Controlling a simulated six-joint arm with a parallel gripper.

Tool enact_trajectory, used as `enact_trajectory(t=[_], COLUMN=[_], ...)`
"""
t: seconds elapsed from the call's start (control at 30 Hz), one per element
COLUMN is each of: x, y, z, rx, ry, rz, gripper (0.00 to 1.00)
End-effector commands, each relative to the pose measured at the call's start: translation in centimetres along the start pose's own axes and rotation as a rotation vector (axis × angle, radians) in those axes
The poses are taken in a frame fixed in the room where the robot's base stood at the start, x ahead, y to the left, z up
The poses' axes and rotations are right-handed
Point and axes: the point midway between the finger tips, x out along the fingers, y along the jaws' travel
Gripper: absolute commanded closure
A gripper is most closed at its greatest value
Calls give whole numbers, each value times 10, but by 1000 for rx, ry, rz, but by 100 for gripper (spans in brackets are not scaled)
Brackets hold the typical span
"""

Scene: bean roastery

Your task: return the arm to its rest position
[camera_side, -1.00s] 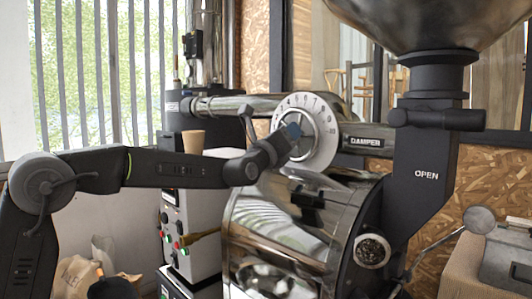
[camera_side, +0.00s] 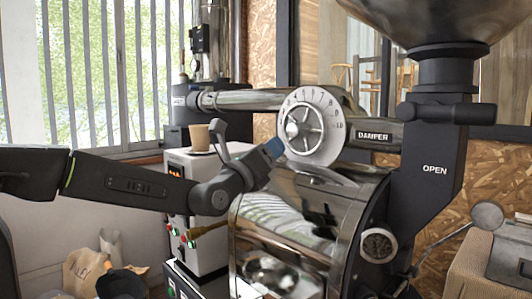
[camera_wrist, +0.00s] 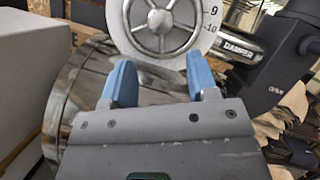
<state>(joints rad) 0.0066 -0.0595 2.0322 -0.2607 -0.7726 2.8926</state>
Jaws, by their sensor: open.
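My gripper (camera_side: 272,150) is at the end of my dark arm, just left of and slightly below the damper dial (camera_side: 314,127) in the side view. In the wrist view my gripper (camera_wrist: 160,82) shows two blue fingers spread apart with nothing between them. The dial (camera_wrist: 163,25) is a white numbered disc with a silver spoked handwheel, beyond the fingertips. The fingers look clear of the handwheel. The numbers 9 and 10 show on its right side in the wrist view.
The shiny roaster drum (camera_side: 290,235) lies below my gripper. A grey control box (camera_side: 205,225) with a paper cup (camera_side: 199,138) on top stands behind my wrist. The black hopper chute (camera_side: 432,165) rises at right. Paper bags (camera_side: 85,268) stand at lower left.

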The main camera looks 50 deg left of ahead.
Motion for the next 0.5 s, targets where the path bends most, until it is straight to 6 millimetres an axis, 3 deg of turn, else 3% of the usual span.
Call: enact_trajectory(t=[0.33,0.5], x=[-1,-16], y=[0,0], z=[0,-8], rx=[-19,-226], ry=[9,117], rz=[1,26], gripper=[46,46])
